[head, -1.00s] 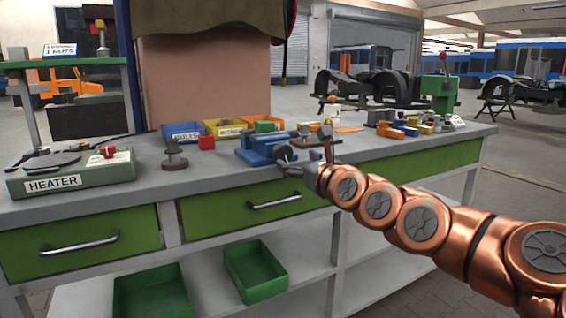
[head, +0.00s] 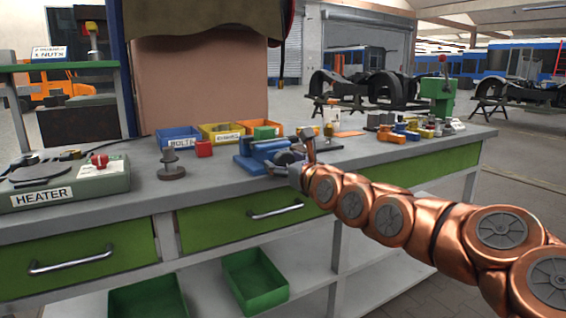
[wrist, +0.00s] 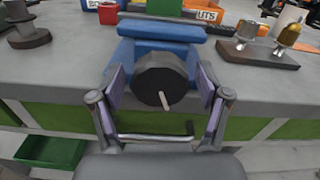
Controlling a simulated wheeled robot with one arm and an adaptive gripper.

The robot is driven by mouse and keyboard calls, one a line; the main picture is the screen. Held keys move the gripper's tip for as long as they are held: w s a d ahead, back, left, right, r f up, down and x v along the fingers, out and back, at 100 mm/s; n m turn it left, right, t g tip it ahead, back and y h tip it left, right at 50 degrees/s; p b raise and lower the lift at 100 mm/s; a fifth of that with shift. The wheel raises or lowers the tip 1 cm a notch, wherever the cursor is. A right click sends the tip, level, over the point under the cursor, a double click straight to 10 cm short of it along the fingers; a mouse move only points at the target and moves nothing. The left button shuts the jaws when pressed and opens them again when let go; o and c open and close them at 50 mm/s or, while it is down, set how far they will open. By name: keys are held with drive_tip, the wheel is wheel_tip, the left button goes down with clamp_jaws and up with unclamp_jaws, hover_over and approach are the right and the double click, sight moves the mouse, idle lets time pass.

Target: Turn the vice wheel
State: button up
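The blue vice (head: 258,152) stands at the front of the bench, and its body also shows in the wrist view (wrist: 160,32). Its dark round wheel (wrist: 160,78) faces my gripper and has a short pale handle (wrist: 165,100) low on its face. My gripper (wrist: 161,76) is open, with one purple-padded finger on each side of the wheel. Gaps show between the pads and the wheel, though the left one is narrow. In the head view my gripper (head: 284,171) is at the vice's front, and my wrist partly hides the contact area.
A heater (head: 70,185) stands left on the bench, with a dark spindle piece (head: 171,165) and a red block (head: 204,148) nearer the vice. Blue and yellow bins (head: 220,128) are behind. A board with metal bulbs (wrist: 258,52) lies right of the vice. Green drawers are below.

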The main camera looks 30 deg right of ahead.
drive_tip(key=c, duration=1)
drive_tip(key=shift+o, duration=0.2)
drive_tip(key=shift+n, duration=0.5)
